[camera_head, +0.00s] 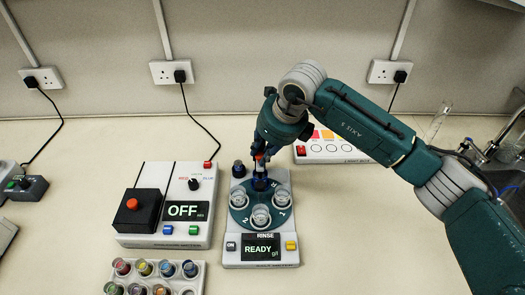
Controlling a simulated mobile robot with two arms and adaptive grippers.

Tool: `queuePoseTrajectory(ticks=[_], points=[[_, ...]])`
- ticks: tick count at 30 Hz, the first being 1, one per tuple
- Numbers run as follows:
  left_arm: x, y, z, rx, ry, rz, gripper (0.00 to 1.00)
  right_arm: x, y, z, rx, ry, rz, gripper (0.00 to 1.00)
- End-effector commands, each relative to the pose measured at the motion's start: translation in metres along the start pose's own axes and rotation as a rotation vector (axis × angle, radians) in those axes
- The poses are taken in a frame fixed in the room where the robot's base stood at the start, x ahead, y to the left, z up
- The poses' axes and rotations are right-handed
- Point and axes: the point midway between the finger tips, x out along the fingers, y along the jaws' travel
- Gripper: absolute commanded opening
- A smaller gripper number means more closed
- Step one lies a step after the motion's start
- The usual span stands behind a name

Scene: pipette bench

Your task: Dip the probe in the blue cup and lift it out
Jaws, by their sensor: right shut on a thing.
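My right gripper (262,145) points down over the back of the rinse station (232,256). It is shut on a thin probe (259,158) with an orange part, mostly hidden by the fingers. The probe is over the rear of the teal round plate; whether its tip is inside a cup there cannot be told. The plate carries clear cups, and "1" and "2" show on it. My left gripper is not in view.
A control box (150,238) reading "OFF" stands left of the rinse station, which reads "READY". A small dark knob (239,168) is at the station's back left. A light box (335,157) lies behind my right arm. Glassware (438,121) and a sink are far right.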

Motion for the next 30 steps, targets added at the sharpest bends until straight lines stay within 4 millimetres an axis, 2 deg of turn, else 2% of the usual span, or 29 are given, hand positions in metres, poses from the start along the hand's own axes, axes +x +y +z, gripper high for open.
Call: queuePoseTrajectory(ticks=[5,12,15,23,24,27,30], points=[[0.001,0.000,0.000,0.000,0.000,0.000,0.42,-0.005,-0.001,0.003,-0.001,-0.005,-0.002,0.00],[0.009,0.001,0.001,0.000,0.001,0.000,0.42,-0.043,-0.001,0.020,-0.002,-0.009,-0.004,0.00],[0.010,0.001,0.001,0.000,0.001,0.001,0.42,-0.052,-0.001,0.023,-0.001,-0.007,-0.003,0.00],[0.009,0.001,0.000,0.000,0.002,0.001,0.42,-0.056,-0.001,0.025,0.000,-0.012,-0.002,0.00],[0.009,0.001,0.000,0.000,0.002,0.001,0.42,-0.056,-0.001,0.026,0.000,-0.013,-0.002,0.22],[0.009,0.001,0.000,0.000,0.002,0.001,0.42,-0.056,-0.001,0.026,0.000,-0.013,-0.003,0.39],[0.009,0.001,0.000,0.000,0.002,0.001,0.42,-0.055,-0.001,0.025,0.000,-0.009,-0.002,0.39]])
